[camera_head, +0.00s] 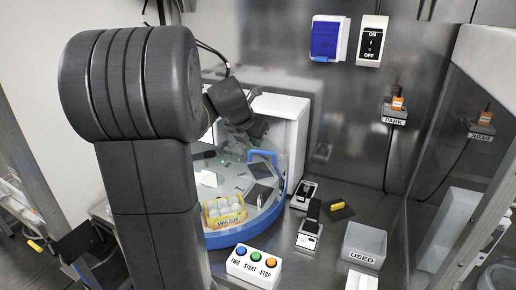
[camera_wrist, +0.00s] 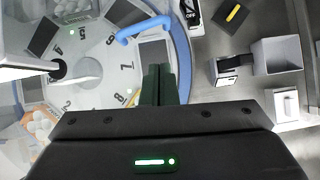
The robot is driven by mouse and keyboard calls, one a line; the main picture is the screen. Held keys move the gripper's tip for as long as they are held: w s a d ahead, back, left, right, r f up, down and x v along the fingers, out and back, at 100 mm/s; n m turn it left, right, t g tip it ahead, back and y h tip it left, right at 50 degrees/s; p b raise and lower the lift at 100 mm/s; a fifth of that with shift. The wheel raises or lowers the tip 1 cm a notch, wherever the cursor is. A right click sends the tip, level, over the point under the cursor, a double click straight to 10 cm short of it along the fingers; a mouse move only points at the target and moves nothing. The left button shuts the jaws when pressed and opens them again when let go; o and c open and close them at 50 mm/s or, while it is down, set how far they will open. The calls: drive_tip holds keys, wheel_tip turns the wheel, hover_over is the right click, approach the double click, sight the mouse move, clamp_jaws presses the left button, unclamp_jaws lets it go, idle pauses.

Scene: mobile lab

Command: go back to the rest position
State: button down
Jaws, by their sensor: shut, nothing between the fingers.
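My gripper (camera_wrist: 158,84) shows in the wrist view with its two dark green fingers together and nothing held between them. It is over the edge of a round, numbered turntable (camera_wrist: 95,100) with a blue rim. In the head view my arm fills the left side, and its wrist reaches over the turntable (camera_head: 236,237) by the white housing (camera_head: 297,140). My fingertips are hard to make out there. A blue handle (camera_wrist: 140,27) lies just ahead of my fingers in the wrist view.
A yellow WASH basket (camera_head: 225,221) sits at the turntable's front. To its right stand a button box (camera_head: 253,266), small black-and-white devices (camera_head: 309,232), a black-and-yellow item (camera_head: 340,211) and a grey USED bin (camera_head: 364,243). Wall switches and a PARK holder (camera_head: 394,112) are behind.

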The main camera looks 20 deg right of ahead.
drive_tip(key=shift+v, duration=1.2)
drive_tip(key=shift+d+f, duration=0.1)
drive_tip(key=shift+f, duration=0.05)
